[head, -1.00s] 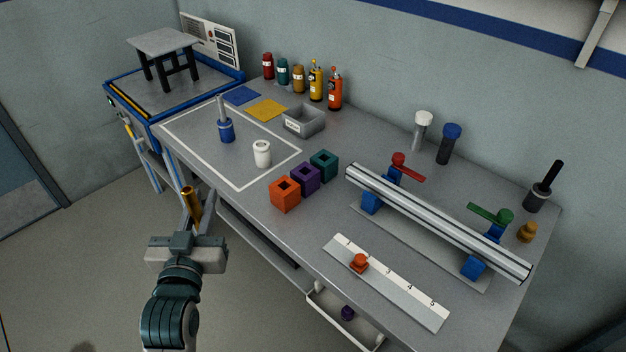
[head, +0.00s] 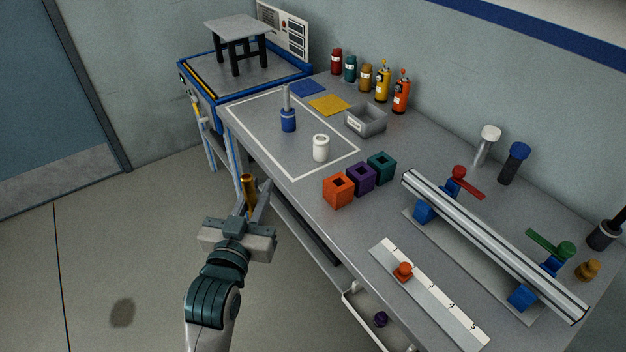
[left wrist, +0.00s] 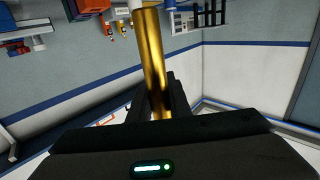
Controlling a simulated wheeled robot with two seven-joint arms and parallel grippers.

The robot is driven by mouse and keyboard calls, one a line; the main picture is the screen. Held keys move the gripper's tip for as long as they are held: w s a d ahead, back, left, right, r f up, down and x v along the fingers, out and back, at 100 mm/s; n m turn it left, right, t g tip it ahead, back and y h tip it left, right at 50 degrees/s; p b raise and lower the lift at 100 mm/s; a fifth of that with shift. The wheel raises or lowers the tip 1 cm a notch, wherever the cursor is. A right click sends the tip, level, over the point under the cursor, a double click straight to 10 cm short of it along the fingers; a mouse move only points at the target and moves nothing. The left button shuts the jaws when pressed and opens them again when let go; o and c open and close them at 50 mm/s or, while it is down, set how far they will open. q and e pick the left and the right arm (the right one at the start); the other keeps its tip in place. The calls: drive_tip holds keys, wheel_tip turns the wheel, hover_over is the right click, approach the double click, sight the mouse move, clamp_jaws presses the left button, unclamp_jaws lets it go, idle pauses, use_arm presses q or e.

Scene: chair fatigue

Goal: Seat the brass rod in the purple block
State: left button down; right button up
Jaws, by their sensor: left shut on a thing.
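My left gripper (head: 252,208) is shut on the brass rod (head: 248,186) in front of the bench's near edge. The rod stands roughly upright in the head view, its top above the fingers. In the left wrist view the rod (left wrist: 151,60) runs up from between the dark fingers (left wrist: 160,98). The purple block (head: 361,179) sits on the bench with a square dark opening in its top, to the right of the gripper and apart from it. It stands between the orange block (head: 338,190) and the teal block (head: 381,167). My right gripper is not in view.
A white cup (head: 321,148) and a blue-based post (head: 288,120) stand inside the white outline. A grey bin (head: 366,120) is behind the blocks. A long rail (head: 490,243) and a numbered strip (head: 440,300) lie to the right. An open drawer (head: 372,318) juts out below.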

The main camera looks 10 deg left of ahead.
use_arm(q)
drive_tip(key=s+f, duration=0.3)
drive_tip(key=s, duration=0.6)
